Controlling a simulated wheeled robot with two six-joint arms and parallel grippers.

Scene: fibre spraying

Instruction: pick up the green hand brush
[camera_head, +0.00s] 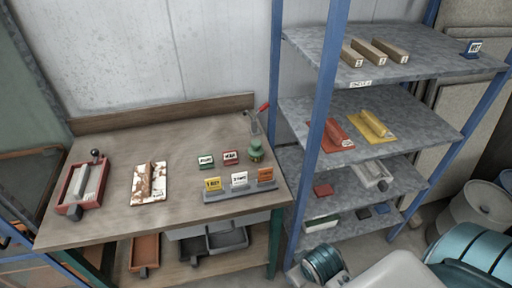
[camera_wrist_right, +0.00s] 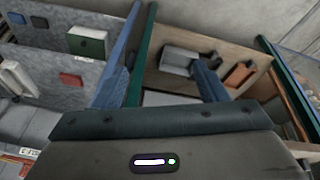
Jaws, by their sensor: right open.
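A long green item with a pale white side (camera_head: 321,222), which looks like the green hand brush, lies on the lowest level of the grey rack at its left end. It is small here, and its bristles cannot be made out. In the right wrist view a dark green block (camera_wrist_right: 88,42) sits on a grey shelf; I cannot tell if it is the same thing. My right gripper (camera_wrist_right: 161,82) is open and empty, its two dark fingers apart, with the rack to the left and the bench's underside ahead. My left gripper is not in view.
The blue-posted rack (camera_head: 318,130) holds blocks and red and yellow floats. The wooden bench (camera_head: 110,215) carries a red tray, small cards and a green bottle (camera_head: 256,150).

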